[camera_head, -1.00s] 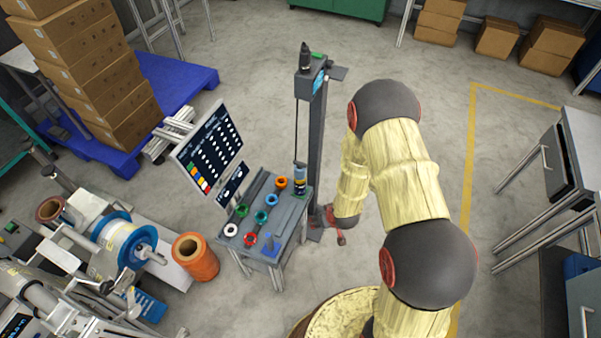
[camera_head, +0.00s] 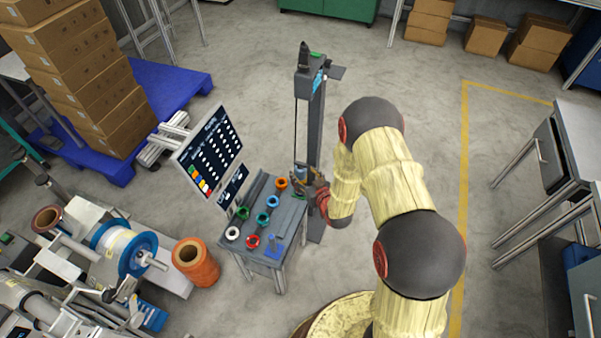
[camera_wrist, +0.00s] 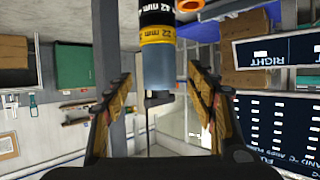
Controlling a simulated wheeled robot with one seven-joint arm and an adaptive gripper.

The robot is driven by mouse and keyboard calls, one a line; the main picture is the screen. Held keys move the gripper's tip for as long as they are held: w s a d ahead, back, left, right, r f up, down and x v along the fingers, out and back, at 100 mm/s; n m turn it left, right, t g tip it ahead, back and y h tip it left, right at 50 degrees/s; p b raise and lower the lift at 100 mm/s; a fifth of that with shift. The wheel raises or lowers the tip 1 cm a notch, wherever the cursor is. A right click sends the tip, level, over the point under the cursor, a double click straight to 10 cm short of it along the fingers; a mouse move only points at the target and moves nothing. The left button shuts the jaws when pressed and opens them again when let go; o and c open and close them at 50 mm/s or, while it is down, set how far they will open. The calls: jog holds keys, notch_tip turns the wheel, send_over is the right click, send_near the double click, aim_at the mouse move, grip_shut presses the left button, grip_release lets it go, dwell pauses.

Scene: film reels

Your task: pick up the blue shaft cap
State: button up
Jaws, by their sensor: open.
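An upright stepped shaft carries white, black and yellow bands (camera_wrist: 157,32) marked in mm in the wrist view. The smooth blue-grey cap (camera_wrist: 158,70) is at its lower end in that picture; it looks like the blue shaft cap. My gripper (camera_head: 316,188) is open beside the small table, close to the grey post. In the wrist view its fingers stand on either side of the cap, with a gap on both sides and nothing held. In the head view the shaft is mostly hidden by my gripper.
The small grey table (camera_head: 284,229) holds several coloured rings, among them an orange ring (camera_head: 281,184) near the shaft, and a blue stand (camera_head: 275,246). The tall post (camera_head: 316,130) rises behind. A tilted screen (camera_head: 208,150) stands at left. Floor to the right is open.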

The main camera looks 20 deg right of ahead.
aim_at(303, 173)
jog(key=b+x, duration=0.1)
jog(key=x, duration=0.3)
jog(key=shift+f, duration=0.1)
jog(key=shift+c, duration=1.2)
jog(key=c, duration=1.1)
jog(key=shift+r, duration=0.2)
jog(key=shift+c, duration=0.4)
